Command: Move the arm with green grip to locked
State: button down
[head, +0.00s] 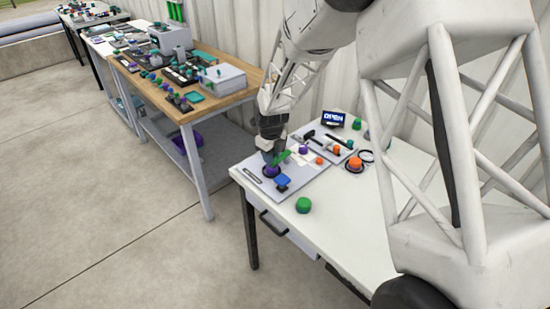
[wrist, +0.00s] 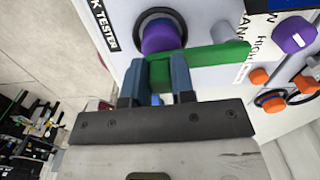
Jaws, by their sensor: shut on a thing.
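The arm with green grip (wrist: 217,58) is a flat green bar beside a round purple hub (wrist: 162,36) with a dark ring, on a light panel. In the wrist view the bar reaches right from between my fingers. My gripper (wrist: 157,80) is shut on the green grip, with its two blue-grey fingers on either side of it. In the head view my gripper (head: 272,155) points down over the panel (head: 250,170), and the green grip (head: 284,156) shows just right of it. The fingers partly cover the grip, and no "locked" mark is readable.
A blue-topped part (head: 283,183) stands close in front of the gripper. A display reading OPEN (head: 333,119), an orange knob (head: 355,165) and a loose green cylinder (head: 303,205) are on the white table (head: 345,225). The table's front right is mostly clear.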

jog(key=shift+w+a+m, duration=0.3)
jog(key=shift+m, duration=0.3)
jog(key=c, duration=1)
grip_release()
jog(key=shift+o, duration=0.2)
jog(key=shift+r, duration=0.15)
notch_tip(320, 180, up, 8)
jog(key=shift+f, duration=0.2)
